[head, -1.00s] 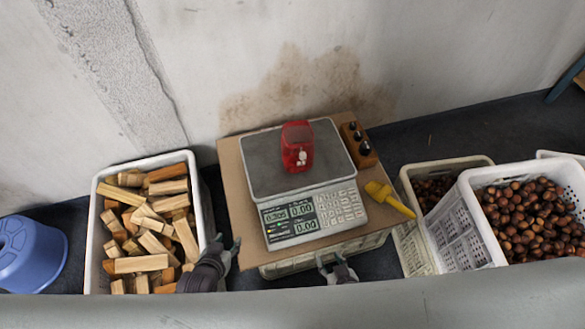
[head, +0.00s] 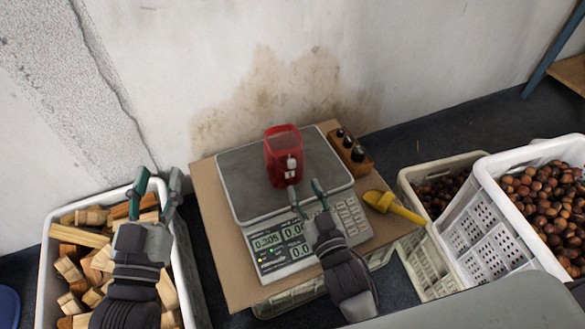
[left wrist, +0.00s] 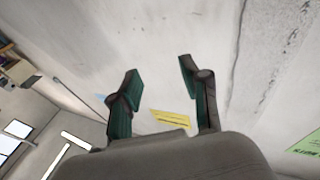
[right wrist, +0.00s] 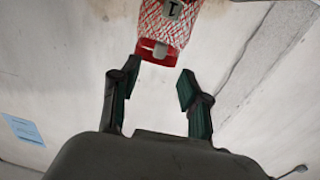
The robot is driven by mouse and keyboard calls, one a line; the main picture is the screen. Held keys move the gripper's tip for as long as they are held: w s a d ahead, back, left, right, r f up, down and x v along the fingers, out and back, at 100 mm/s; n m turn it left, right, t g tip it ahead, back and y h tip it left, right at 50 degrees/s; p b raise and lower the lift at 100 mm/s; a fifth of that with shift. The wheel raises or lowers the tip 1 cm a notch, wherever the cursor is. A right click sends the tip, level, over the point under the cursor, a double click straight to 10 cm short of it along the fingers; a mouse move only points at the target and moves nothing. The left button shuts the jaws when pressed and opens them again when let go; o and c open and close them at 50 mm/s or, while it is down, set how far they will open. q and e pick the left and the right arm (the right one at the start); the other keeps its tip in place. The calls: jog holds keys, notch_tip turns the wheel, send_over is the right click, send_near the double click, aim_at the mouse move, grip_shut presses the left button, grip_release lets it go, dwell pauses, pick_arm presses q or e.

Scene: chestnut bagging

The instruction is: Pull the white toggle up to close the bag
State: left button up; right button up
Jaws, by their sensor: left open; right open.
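A red mesh bag (head: 283,146) stands upright on the scale's grey plate (head: 238,183). The white toggle (head: 291,166) hangs on the front of the bag. In the right wrist view the red bag (right wrist: 150,24) is just beyond the fingers, with a pale toggle (right wrist: 160,50) low on it and a grey tag (right wrist: 172,10) above. My right gripper (head: 305,192) is open and empty, over the front of the scale, a little short of the bag. My left gripper (head: 158,186) is open and empty, raised above the wood crate.
A crate of wood blocks (head: 47,262) stands at the left. A yellow scoop (head: 395,206) and a wooden block with black knobs (head: 350,150) lie beside the scale. White crates of chestnuts (head: 480,205) stand at the right. The wall (head: 220,60) is close behind.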

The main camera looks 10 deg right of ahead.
aim_at(293, 166)
jog(key=w, duration=0.2)
jog(key=w+b, duration=0.1)
jog(key=w, duration=0.1)
jog(key=w+a, duration=0.1)
jog(key=w, duration=0.2)
jog(key=shift+f+b, duration=0.1)
jog(key=shift+b, duration=0.2)
pick_arm(q)
jog(key=s+r+t+h, duration=0.1)
jog(key=s+r+t, duration=0.2)
jog(key=r+t, duration=0.2)
jog(key=shift+s+r+t+h, duration=0.3)
jog(key=shift+s+r+h, duration=0.1)
jog(key=shift+r, duration=0.8)
pick_arm(e)
jog(key=shift+w, duration=0.65)
jog(key=shift+c, duration=0.3)
grip_shut()
pick_arm(q)
jog(key=shift+w, duration=0.1)
